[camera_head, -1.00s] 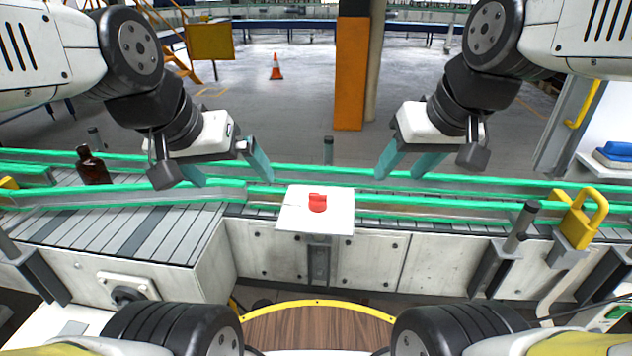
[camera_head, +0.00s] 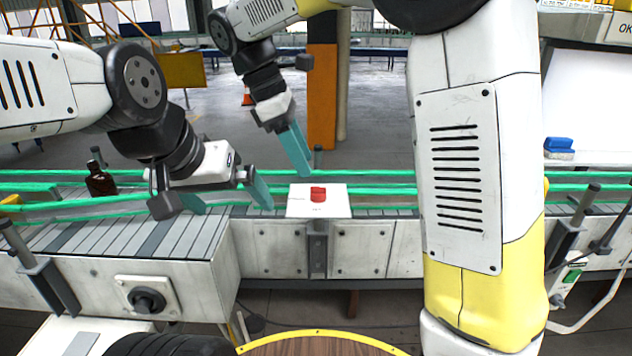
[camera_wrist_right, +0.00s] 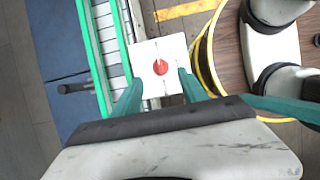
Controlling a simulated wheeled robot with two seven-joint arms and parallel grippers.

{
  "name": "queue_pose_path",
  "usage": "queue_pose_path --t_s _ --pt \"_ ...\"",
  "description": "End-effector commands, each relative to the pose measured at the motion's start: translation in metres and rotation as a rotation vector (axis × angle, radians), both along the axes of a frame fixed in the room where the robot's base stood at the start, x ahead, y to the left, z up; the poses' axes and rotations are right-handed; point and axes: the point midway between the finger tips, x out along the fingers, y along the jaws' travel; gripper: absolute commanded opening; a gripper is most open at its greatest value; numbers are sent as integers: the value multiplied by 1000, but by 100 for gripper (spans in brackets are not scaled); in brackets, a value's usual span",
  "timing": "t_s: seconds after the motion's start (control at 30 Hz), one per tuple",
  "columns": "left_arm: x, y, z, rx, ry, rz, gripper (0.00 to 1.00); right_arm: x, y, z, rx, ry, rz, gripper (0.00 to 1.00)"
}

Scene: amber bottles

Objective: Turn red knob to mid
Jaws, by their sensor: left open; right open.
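The red knob (camera_head: 318,194) sits on a white panel (camera_head: 300,208) at the front edge of the conveyor in the head view. In the right wrist view the knob (camera_wrist_right: 160,67) shows from above on its white panel (camera_wrist_right: 146,52). My right gripper (camera_head: 305,172) is above and behind the panel, apart from the knob. In the right wrist view its fingers (camera_wrist_right: 160,88) are spread, with the knob past the tips between them. My left gripper (camera_head: 232,208) is open and empty over the conveyor, left of the panel. The knob's exact pointer direction is too small to tell.
An amber bottle (camera_head: 101,180) stands on the conveyor at the left. Green guide rails (camera_head: 385,191) run along the conveyor. A black rotary switch (camera_head: 147,300) is on the lower left housing. My right arm covers much of the right side.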

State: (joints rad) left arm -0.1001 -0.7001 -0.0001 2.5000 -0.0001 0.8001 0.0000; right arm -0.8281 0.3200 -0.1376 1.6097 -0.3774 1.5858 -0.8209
Motion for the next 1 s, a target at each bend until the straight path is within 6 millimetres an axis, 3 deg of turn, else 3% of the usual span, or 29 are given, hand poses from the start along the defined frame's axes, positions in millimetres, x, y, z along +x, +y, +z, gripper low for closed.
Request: queue_pose_path --t_s 0.4,0.77,1.0 --pt "0 0 0 0 0 0 100 -1 -24 -56 1 1 -5 50" --pt "0 0 0 0 0 0 100 0 -27 -63 3 -1 -5 50" --pt "0 0 0 0 0 0 100 0 -27 -63 3 -1 -5 7"
